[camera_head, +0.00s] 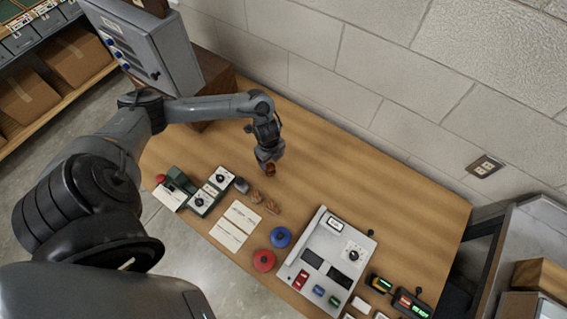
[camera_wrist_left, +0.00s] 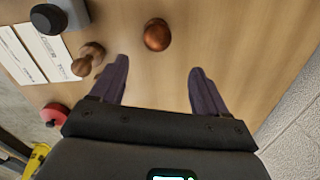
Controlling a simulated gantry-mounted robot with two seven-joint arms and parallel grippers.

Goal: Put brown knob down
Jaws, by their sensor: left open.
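My left gripper (camera_head: 268,160) is over the wooden table, pointing down. In the left wrist view its two fingers (camera_wrist_left: 158,88) are spread wide with nothing between them. A round copper-brown knob (camera_wrist_left: 157,34) stands on the table just beyond the fingertips, apart from both. It also shows in the head view (camera_head: 270,169), right under the gripper and partly covered by it. Two other brown wooden pieces, one (camera_head: 256,196) and another (camera_head: 272,207), lie nearer the table's front. One brown knob-shaped piece (camera_wrist_left: 89,58) shows left of the fingers in the left wrist view. My right gripper is not seen.
White cards (camera_head: 240,215), a blue disc (camera_head: 280,237) and a red disc (camera_head: 263,260) lie near the front edge. A grey control panel (camera_head: 311,235) is to the right, green boxes (camera_head: 200,201) to the left. The table toward the wall is clear.

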